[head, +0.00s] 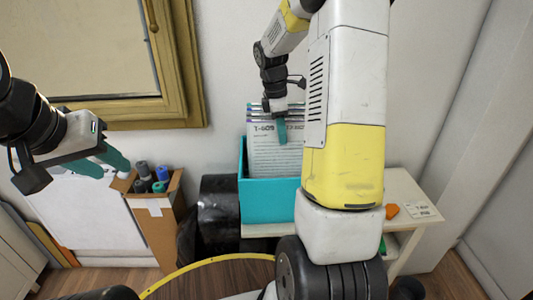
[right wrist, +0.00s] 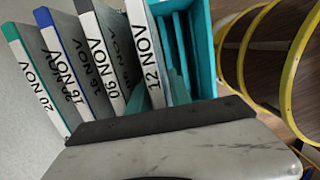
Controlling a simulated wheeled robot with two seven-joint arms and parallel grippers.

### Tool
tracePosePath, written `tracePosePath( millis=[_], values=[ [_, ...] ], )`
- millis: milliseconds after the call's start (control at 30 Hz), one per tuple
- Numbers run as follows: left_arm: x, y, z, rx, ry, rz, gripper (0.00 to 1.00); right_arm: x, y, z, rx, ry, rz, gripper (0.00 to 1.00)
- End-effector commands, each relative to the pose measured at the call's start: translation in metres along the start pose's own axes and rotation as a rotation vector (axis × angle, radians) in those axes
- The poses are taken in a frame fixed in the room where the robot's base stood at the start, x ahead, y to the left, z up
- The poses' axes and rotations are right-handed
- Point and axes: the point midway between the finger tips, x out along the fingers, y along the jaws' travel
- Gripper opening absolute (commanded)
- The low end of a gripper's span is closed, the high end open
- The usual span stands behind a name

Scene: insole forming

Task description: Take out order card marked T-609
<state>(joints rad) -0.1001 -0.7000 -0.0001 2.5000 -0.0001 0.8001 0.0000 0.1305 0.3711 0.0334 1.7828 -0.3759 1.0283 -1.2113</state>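A teal box (head: 270,203) on the small table holds several upright cards with header text. The front card (head: 272,155) reads T-609 at its upper left. My right gripper (head: 283,130) points down at the top of this card, with a teal finger in front of it. In the right wrist view, dated spines stand in a row, and my right gripper's teal fingers (right wrist: 160,92) lie around the spine marked 12 NOV (right wrist: 146,45), nearest the empty slots. Whether they press on it is unclear. My left gripper (head: 103,162) hangs empty at the left, fingers apart.
The white table (head: 405,188) carries a small printed label (head: 422,211) and an orange object (head: 392,210) right of the box. A cardboard box (head: 158,215) with rolled items stands left of it, beside a black cylinder (head: 220,210). My right arm hides part of the table.

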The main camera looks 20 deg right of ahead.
Motion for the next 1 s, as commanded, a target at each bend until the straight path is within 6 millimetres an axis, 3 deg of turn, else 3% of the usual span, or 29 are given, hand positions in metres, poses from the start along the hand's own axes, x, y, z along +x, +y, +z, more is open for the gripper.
tracePosePath(
  millis=[133, 400, 567, 1000],
  values=[
    [0.000, 0.000, 0.000, 0.000, 0.000, 0.000, 0.36, 0.019, 0.000, 0.000, 0.000, -0.001, -0.002, 0.25],
    [0.000, 0.000, 0.000, 0.000, 0.000, 0.000, 0.36, 0.023, 0.000, 0.000, 0.000, 0.000, 0.001, 0.25],
    [0.000, 0.000, 0.000, 0.000, 0.000, 0.000, 0.36, 0.023, 0.000, 0.000, 0.000, 0.000, 0.001, 0.00],
    [0.000, 0.000, 0.000, 0.000, 0.000, 0.000, 0.36, 0.022, 0.000, 0.000, 0.000, 0.000, 0.001, 0.00]
  ],
)
